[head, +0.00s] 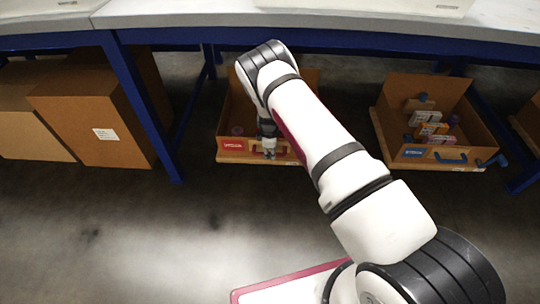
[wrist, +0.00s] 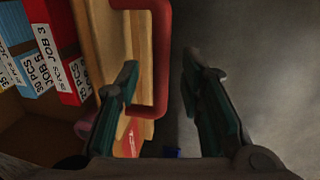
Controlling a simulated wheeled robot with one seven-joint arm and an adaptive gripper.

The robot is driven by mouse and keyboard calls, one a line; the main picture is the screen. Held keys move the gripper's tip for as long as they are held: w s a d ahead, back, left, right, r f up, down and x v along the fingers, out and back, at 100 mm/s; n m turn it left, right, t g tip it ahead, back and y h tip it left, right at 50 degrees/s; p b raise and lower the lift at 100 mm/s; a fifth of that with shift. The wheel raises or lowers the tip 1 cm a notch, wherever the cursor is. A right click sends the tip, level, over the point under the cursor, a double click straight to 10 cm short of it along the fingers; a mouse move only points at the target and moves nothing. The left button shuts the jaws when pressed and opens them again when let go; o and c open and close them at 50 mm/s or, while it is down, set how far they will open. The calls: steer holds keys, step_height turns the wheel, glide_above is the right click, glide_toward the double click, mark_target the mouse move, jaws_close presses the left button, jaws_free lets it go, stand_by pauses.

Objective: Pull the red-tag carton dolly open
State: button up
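The red-tag carton dolly (head: 240,159) sits under the bench, left of centre, with a red tag (head: 232,144) on its front. The tag also shows in the wrist view (wrist: 131,142). My gripper (head: 269,154) is at the carton's front, and my arm hides part of the carton. In the wrist view the red handle (wrist: 161,60) is a loop on the carton's front. My gripper's fingers (wrist: 160,68) are apart, one on the carton side of the handle's outer bar and one beyond it. I cannot tell whether either touches the bar.
A blue-tag carton dolly (head: 425,164) with a blue handle stands to the right under the bench. Large brown boxes (head: 95,110) stand at the left. Blue bench legs (head: 140,100) frame the space. The floor (head: 170,235) in front is clear.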

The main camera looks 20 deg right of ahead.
steer(key=shift+w+f, duration=0.1)
steer(key=shift+f, duration=0.6)
jaws_close()
